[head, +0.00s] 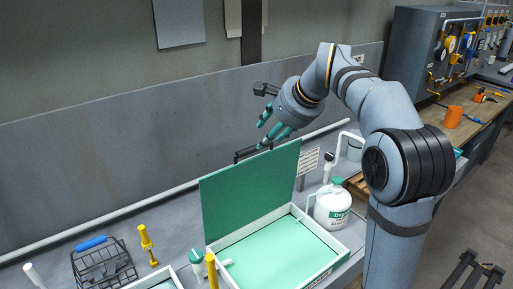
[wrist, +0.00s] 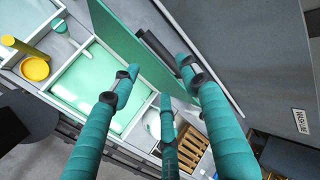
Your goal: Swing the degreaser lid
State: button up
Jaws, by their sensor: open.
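The green degreaser lid (head: 250,188) stands raised, nearly upright, at the back of the white-rimmed degreaser tank (head: 340,262). The tank's pale green inside is exposed. A black bar handle (head: 242,155) shows at the lid's top edge. My gripper (head: 268,134) has teal fingers and hovers close to that edge, open. In the wrist view my open gripper (wrist: 160,78) spreads its fingers around the area of the lid (wrist: 128,38) and the black handle (wrist: 158,48). Nothing is held; whether a finger touches the handle I cannot tell.
A white bottle with a green cap (head: 333,210) stands right of the tank. A wire basket (head: 103,264) with a blue handle and a yellow post (head: 147,245) stand at left. A wooden crate (wrist: 194,157) lies near the tank. The wall is close behind.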

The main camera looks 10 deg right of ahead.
aim_at(254, 150)
jog(key=p+x, duration=0.1)
jog(key=x, duration=0.9)
jog(key=shift+d, duration=0.1)
jog(key=c, duration=0.3)
jog(key=c, duration=0.8)
grip_shut()
